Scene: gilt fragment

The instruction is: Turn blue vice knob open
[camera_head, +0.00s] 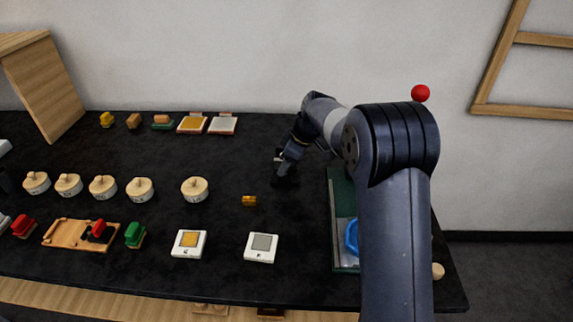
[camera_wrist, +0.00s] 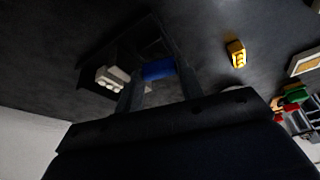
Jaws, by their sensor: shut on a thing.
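The blue vice knob (camera_wrist: 158,70) shows in the wrist view between the two dark fingers of my gripper (camera_wrist: 158,84). My gripper is shut on it. The dark vice (camera_wrist: 125,52) lies around and beyond the knob, with a pale grey-white ridged piece (camera_wrist: 112,77) to the left of the fingers. In the head view my gripper (camera_head: 283,162) reaches down to the vice, a small dark shape (camera_head: 286,182) on the black table. The knob is hidden there, and the vice hardly stands out from the tabletop.
A small amber block (camera_head: 249,200) lies just left of the vice. A green tray (camera_head: 344,268) holding a blue ring (camera_head: 351,238) is partly behind my arm. Two white square dishes (camera_head: 261,247) stand in front. Several lidded pots (camera_head: 140,190) stand left.

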